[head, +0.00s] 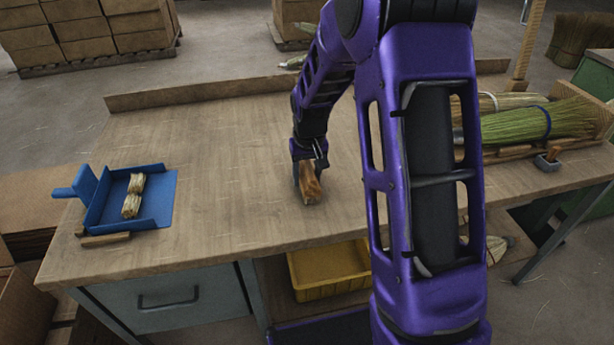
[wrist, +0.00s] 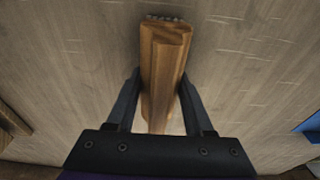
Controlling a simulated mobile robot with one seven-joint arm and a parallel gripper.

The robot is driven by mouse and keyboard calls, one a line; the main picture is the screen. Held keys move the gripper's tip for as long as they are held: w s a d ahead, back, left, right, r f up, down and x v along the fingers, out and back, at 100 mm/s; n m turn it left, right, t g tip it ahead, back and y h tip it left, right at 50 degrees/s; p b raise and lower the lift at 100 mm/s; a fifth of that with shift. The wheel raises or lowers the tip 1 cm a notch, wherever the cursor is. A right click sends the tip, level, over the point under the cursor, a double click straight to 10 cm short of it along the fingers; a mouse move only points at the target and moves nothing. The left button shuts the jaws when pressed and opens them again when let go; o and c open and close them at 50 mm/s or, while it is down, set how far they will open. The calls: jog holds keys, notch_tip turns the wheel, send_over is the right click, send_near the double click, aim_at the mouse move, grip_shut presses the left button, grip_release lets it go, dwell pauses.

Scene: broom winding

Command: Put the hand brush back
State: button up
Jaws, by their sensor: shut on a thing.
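The hand brush is a brown wooden block with a grained body, in the middle of the workbench in the head view (head: 311,192). In the wrist view the brush (wrist: 165,50) points away between the fingers, with a thin strip of grey bristles at its far end. My gripper (head: 308,172) is shut on it, with one finger on each side, seen also in the wrist view (wrist: 160,85). I cannot tell whether the brush touches the bench top. Its underside is hidden.
Green broom straw (head: 525,122) lies at the right. A yellow bin (head: 330,270) sits below. The bench between brush and dustpan is clear.

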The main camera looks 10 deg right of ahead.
jog(key=shift+f, duration=0.1)
jog(key=o, duration=1.3)
jog(key=r, duration=0.4)
jog(key=s+r+p, duration=0.1)
jog(key=r, duration=0.3)
jog(key=r+p, duration=0.1)
jog(key=r, duration=0.3)
jog(key=shift+s+r, duration=0.1)
jog(key=shift+s, duration=0.3)
